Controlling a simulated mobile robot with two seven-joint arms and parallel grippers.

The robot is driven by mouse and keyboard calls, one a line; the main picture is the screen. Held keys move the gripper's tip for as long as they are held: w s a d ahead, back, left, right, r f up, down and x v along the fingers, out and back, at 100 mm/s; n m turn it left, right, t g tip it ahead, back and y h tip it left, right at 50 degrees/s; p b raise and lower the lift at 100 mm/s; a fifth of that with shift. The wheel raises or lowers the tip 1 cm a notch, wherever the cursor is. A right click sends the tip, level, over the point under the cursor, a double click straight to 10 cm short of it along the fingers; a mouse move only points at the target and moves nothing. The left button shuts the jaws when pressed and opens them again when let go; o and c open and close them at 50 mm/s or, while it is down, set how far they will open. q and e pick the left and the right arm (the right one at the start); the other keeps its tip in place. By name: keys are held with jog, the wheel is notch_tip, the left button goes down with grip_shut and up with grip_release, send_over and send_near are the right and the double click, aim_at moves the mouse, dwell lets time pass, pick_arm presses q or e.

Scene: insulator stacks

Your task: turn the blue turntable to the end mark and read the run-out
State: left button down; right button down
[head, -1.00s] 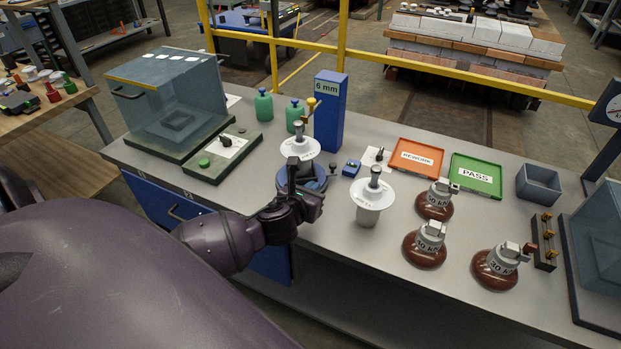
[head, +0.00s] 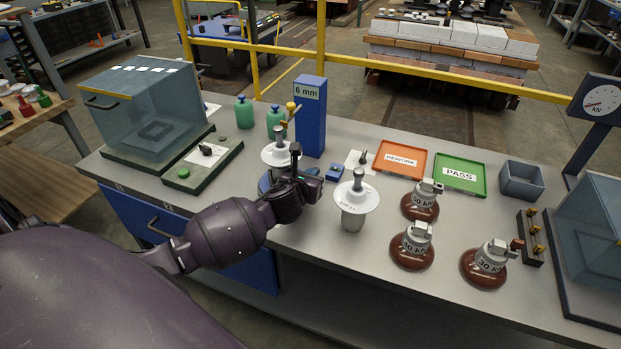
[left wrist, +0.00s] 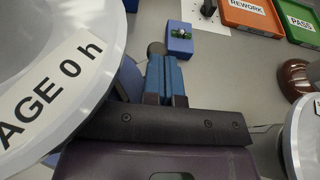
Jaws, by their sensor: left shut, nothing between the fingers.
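The blue turntable (head: 264,185) stands at the foot of the blue 6 mm post (head: 311,120), largely hidden by my left arm. An insulator with a white disc (head: 276,155) and metal pin sits on it. A brass-coloured piece (head: 291,108) reaches from the post toward the pin. My left gripper (left wrist: 167,80) is shut and empty at the turntable's right side. In the left wrist view a bit of turntable (left wrist: 130,78) shows left of the fingers, below the white disc labelled AGE 0 h (left wrist: 55,75). I cannot tell if the fingers touch it. The end mark is not discernible.
A small blue box (head: 335,172) with a greenish display stands just beyond the gripper. A second white-disc insulator (head: 354,200) stands close on the right.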

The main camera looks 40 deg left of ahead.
pick_arm(q)
jog(key=n+y, duration=0.1)
jog(key=w+n+g+y+p, duration=0.1)
jog(key=shift+a+r+y, duration=0.15)
jog(key=shift+r+y, duration=0.05)
jog(key=shift+y, duration=0.1)
jog(key=shift+w+a+n+g+y+p, duration=0.1)
jog(key=shift+w+n+g+y+p, duration=0.15)
jog(key=shift+n+y, duration=0.25)
jog(key=shift+a+n+g+y+p, duration=0.1)
jog(key=shift+n+g+y+p, duration=0.05)
jog(key=shift+n+y+p, duration=0.3)
jog(key=shift+a+f+y, duration=0.1)
jog(key=shift+y, duration=0.15)
jog(key=shift+w+a+f+n+g, duration=0.1)
jog(key=shift+n+g, duration=0.25)
jog(key=shift+g, duration=0.05)
pick_arm(e)
jog(key=shift+s+d+r, duration=0.15)
jog(key=shift+s+r, duration=0.3)
jog(key=shift+s, duration=0.15)
